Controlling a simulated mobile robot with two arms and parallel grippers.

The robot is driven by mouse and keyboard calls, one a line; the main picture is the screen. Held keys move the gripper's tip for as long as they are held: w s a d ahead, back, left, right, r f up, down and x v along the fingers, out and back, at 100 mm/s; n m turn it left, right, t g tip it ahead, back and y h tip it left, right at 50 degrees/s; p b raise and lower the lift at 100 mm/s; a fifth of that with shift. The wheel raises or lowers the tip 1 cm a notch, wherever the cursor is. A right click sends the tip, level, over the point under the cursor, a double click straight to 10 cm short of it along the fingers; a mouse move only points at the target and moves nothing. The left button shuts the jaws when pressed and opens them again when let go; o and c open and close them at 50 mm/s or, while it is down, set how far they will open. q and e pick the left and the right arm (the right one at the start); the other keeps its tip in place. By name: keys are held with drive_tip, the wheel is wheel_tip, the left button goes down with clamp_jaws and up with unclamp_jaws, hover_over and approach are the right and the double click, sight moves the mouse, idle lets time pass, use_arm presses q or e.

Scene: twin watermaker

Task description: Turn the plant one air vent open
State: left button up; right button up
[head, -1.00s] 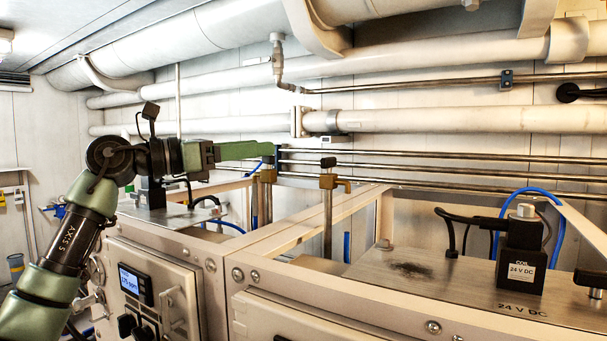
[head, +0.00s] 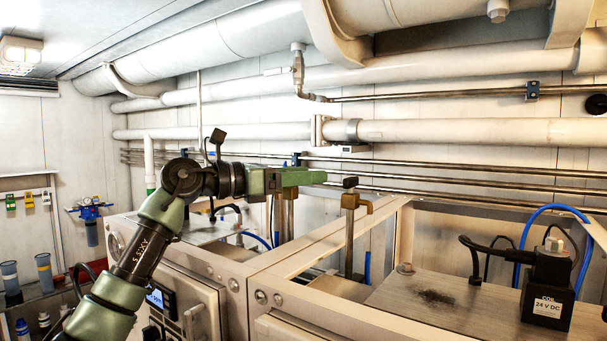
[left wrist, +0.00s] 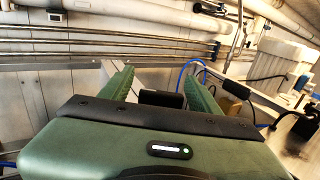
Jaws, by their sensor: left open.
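A brass air vent (head: 354,202) with a small black handle (head: 350,182) stands on a thin upright pipe at the front frame. A second brass fitting on a pipe (head: 287,195) is partly hidden behind my left gripper. I cannot tell from any label which is plant one's. My left gripper (head: 322,177) is level, green and open, its tips just left of the front vent's black handle in the head view. In the left wrist view, a black block (left wrist: 160,99) lies between the open fingers (left wrist: 160,82), and a brass part (left wrist: 237,90) shows to their right. My right gripper is out of view.
Metal cabinet frames (head: 300,245) run below the arm. A black 24 V DC coil (head: 548,285) with a blue hose (head: 545,212) sits on the right cabinet top. Steel pipes (head: 450,178) run along the back wall.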

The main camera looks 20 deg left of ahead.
use_arm(q)
clamp_jaws()
drive_tip(key=shift+w+a+n+t+y+b, duration=0.1)
drive_tip(key=shift+a+n+t+y+b, duration=0.1)
drive_tip(key=shift+n+t+y+b, duration=0.9)
drive_tip(key=shift+w+a+n+t+y+b, duration=0.2)
drive_tip(key=shift+n+t+y+b, duration=0.6)
drive_tip(key=shift+y+b, duration=0.6)
drive_tip(key=shift+w+a+n+t+y+b, duration=0.1)
drive_tip(key=shift+a+n+t+y+b, duration=0.1)
drive_tip(key=shift+n+t+y+b, duration=0.8)
drive_tip(key=shift+g+y, duration=0.3)
drive_tip(key=shift+y, duration=0.1)
drive_tip(key=shift+r, duration=0.1)
unclamp_jaws()
